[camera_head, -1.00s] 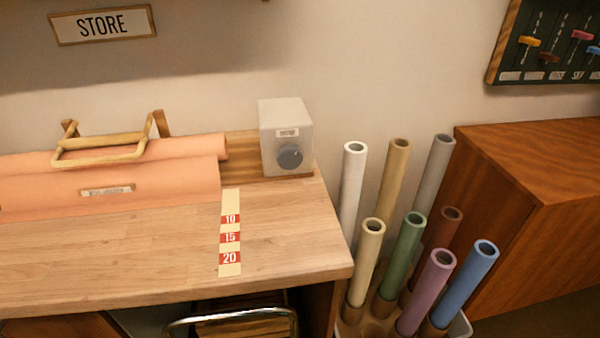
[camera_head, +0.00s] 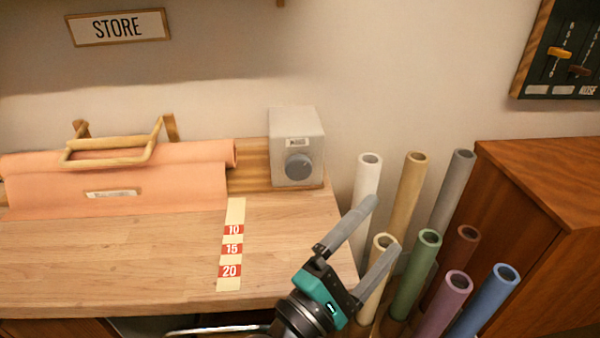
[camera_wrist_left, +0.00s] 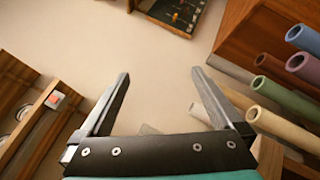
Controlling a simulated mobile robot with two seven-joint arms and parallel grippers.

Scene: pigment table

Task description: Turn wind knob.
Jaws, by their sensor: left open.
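The wind knob (camera_head: 299,167) is a round dark grey dial on the front of a light grey box (camera_head: 297,128). The box stands at the back right of the wooden table, with a small label above the knob. My left gripper (camera_head: 373,226) is open and empty in the head view, in front of and to the right of the box, apart from the knob. Its open fingers also show in the left wrist view (camera_wrist_left: 160,78), with nothing between them. The knob does not show clearly in the wrist view. My right gripper is not in view.
Several coloured rolls (camera_head: 430,238) stand upright right of the table, close to my left fingers. A pink sheet on a roll with a wooden handle (camera_head: 115,155) lies at left. A numbered strip (camera_head: 231,250) lies on the bare table (camera_head: 130,260). A wooden cabinet (camera_head: 530,180) stands far right.

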